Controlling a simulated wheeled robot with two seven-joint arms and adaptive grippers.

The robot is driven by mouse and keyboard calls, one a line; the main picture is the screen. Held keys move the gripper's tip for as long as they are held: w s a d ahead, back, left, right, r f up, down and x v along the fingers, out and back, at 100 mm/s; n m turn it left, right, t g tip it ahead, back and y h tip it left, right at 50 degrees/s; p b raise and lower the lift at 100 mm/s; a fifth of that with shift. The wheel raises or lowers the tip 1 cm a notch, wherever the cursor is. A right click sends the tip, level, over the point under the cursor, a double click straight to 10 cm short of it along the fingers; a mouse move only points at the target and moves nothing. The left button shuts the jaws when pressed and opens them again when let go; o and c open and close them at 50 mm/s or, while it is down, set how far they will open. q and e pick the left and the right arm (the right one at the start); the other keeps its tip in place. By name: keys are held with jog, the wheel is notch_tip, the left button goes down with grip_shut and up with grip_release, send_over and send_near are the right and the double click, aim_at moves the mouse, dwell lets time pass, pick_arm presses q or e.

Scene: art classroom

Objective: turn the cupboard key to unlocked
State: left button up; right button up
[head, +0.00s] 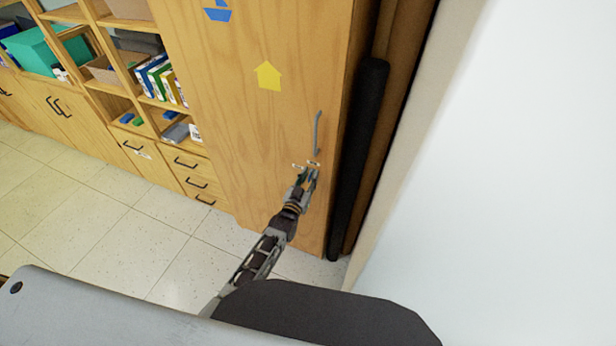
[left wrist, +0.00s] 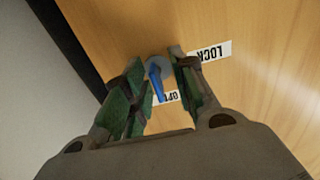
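The tall wooden cupboard (head: 245,110) stands ahead, with a grey handle (head: 317,133) on its door. In the left wrist view, a blue key (left wrist: 157,86) sits at a round grey lock plate (left wrist: 159,65) on the wood. A LOCK label (left wrist: 211,52) is to its right. A partly hidden label reading OP (left wrist: 171,97) is by the key's lower end. My left gripper (head: 307,175) is at the door below the handle. Its fingers (left wrist: 155,60) are open on either side of the key, with gaps visible. My right gripper is not in view.
A black upright roll (head: 358,160) stands right beside the cupboard, close to my left gripper. A white wall (head: 510,180) fills the right. Shelves with books (head: 158,78) and drawers (head: 190,165) are at the left. The tiled floor (head: 110,225) there is clear.

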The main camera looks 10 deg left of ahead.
pick_arm(q)
jog(key=shift+s+f, duration=0.1)
jog(key=shift+s, duration=0.25)
jog(key=s+a, duration=0.2)
jog(key=s, duration=0.8)
jog(key=shift+s, duration=0.25)
dwell(0.6)
